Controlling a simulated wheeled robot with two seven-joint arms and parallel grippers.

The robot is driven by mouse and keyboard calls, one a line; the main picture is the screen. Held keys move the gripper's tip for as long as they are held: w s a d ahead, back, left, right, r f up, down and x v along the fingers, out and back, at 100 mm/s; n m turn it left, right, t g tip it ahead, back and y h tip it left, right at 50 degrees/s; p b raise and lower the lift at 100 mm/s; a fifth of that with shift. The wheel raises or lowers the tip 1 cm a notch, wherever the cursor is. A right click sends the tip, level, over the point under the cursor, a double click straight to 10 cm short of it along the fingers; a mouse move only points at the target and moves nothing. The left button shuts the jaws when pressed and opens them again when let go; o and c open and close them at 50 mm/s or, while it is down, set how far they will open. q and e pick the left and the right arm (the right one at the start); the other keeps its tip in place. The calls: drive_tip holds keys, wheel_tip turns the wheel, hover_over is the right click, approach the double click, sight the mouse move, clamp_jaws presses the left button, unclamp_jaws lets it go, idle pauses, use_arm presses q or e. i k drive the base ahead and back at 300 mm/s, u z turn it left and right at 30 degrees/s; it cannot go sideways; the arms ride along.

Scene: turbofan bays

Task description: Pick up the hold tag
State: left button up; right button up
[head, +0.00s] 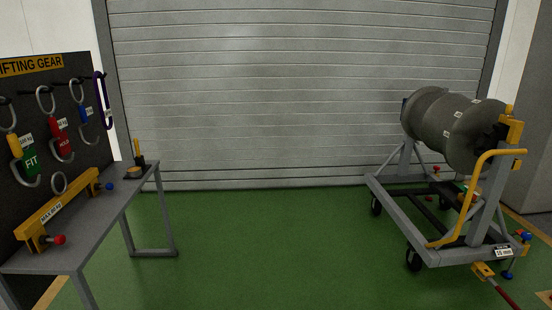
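No tag in view can be read for certain as the hold tag. A red tag (60,143) hangs with a sling on the dark lifting gear board (85,68) at the left; its lettering is too small to read surely. A green tag (30,163) marked FIT hangs to its left on the same board. Neither of my grippers is in view.
A grey table (98,228) in front of the board bears a yellow lifting beam (62,210) and small items near its far end. A wheeled stand (400,208) carries a grey cylindrical engine part (432,115) at right. Green floor (265,245) between is clear; a closed shutter (290,90) stands behind.

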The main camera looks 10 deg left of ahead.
sight(63, 146)
drive_tip(key=i, duration=2.4)
drive_tip(key=u, duration=0.25)
drive_tip(key=i, duration=2.35)
drive_tip(key=u, duration=1.65)
drive_tip(key=i, duration=1.3)
drive_tip(key=u, duration=1.65)
drive_tip(key=i, duration=0.5)
drive_tip(key=u, duration=0.1)
